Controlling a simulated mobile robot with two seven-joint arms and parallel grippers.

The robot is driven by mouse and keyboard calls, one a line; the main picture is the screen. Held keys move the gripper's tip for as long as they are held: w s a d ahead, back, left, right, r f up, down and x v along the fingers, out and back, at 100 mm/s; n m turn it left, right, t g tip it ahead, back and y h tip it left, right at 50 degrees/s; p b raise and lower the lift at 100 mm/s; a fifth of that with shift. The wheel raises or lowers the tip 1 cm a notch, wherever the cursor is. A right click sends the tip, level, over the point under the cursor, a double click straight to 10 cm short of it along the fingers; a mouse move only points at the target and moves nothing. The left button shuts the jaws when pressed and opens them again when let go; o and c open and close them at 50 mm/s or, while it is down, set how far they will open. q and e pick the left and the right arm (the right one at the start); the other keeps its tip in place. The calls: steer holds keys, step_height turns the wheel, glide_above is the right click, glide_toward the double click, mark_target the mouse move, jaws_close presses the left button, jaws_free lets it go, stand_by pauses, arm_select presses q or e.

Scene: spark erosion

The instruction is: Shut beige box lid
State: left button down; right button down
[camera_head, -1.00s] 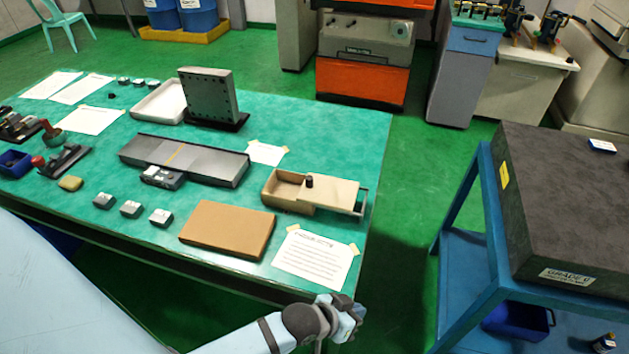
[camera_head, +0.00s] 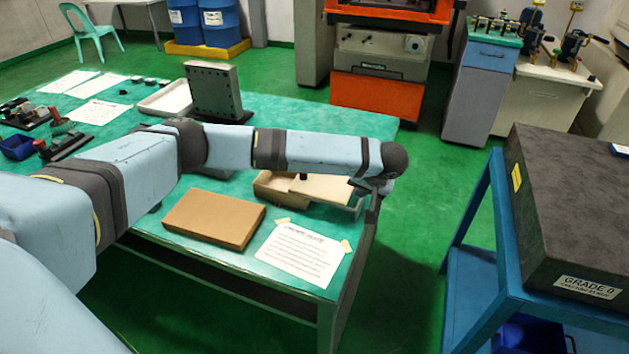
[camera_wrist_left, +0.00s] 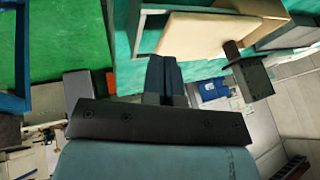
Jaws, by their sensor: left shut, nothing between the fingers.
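The beige box (camera_head: 268,188) stands near the right end of the green table, partly behind my left forearm. Its lid (camera_head: 328,188) is slid out to the right, leaving the left part of the box open. The lid also shows in the left wrist view (camera_wrist_left: 200,38), with a dark knob (camera_wrist_left: 250,77) on it. My left gripper (camera_head: 373,205) is shut and empty, just right of the lid's outer end, beyond the table edge. In the left wrist view its closed fingers (camera_wrist_left: 163,72) are close to the lid's end; contact cannot be told. My right gripper is not in view.
A brown block (camera_head: 213,218) and a paper sheet (camera_head: 300,253) lie in front of the box. A grey drilled angle plate (camera_head: 214,92) stands behind my arm. A blue stand with a dark granite block (camera_head: 575,215) is to the right, across a free floor gap.

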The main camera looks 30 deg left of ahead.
arm_select(q)
steer(key=w+a+r+n+y, duration=0.2)
steer(key=a+r, duration=0.3)
steer(key=a, duration=0.1)
steer(key=b, duration=0.1)
glide_toward(309, 177)
steer(key=shift+g, duration=0.4)
steer(key=w+f, duration=0.1)
steer(key=f, duration=0.1)
steer(key=w+f, duration=0.2)
steer(key=shift+w+d+f, duration=0.15)
steer(key=shift+f, duration=0.1)
steer(key=a, duration=0.1)
steer(key=s+a, duration=0.1)
steer(key=a, duration=0.1)
steer(key=shift+s, duration=0.2)
steer(key=shift+s+a, duration=0.1)
steer(key=shift+a, duration=0.2)
